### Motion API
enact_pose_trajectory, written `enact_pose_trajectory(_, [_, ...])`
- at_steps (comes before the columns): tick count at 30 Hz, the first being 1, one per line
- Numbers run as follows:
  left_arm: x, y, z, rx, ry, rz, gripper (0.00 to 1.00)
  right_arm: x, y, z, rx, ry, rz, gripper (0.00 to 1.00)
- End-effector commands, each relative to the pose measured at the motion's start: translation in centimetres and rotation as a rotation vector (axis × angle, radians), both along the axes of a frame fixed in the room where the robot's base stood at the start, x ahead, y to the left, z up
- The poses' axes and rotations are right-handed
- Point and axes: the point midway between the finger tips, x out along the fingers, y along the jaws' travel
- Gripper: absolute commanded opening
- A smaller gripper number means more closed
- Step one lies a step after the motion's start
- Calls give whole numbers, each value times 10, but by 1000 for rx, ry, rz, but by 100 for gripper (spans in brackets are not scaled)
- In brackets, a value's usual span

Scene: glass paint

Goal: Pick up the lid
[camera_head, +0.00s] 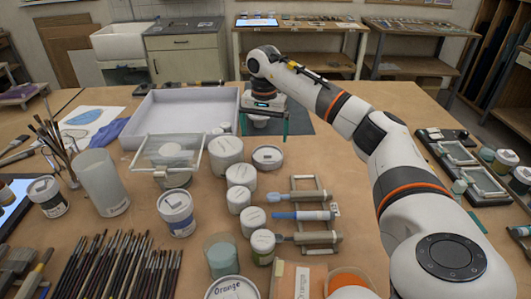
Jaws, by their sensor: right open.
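My right gripper (264,134) is at the far end of my right arm, over the back middle of the table. Its two greenish fingers are spread and point down. A small white round thing (260,121) shows between them, partly hidden under the gripper body; I cannot tell whether it is a lid or whether a finger touches it. My left gripper is not in view.
A white tray (160,117) stands left of the gripper, a dark green mat (298,122) at it. Several white-lidded jars (226,149) stand in front. Brushes (118,265), a frosted cup (101,182) and an open orange paint jar (349,279) are nearer.

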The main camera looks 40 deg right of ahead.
Motion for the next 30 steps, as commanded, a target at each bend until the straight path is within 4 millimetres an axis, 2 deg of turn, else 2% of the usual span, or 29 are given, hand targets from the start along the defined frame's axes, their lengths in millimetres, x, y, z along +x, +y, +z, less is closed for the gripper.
enact_pose_trajectory(3, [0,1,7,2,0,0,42,-1,0,-19,0,4,0,100])
enact_pose_trajectory(11, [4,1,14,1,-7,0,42,0,-2,-40,0,4,0,100])
enact_pose_trajectory(16, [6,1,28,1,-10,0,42,-1,-9,-64,0,6,-1,100])
enact_pose_trajectory(19, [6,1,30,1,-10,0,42,0,-9,-78,1,3,0,100])
enact_pose_trajectory(23, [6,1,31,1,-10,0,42,0,-9,-86,-1,1,0,100])
enact_pose_trajectory(29, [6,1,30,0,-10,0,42,0,-9,-87,-1,-1,0,100])
enact_pose_trajectory(30, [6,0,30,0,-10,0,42,0,-9,-87,-1,-1,0,93])
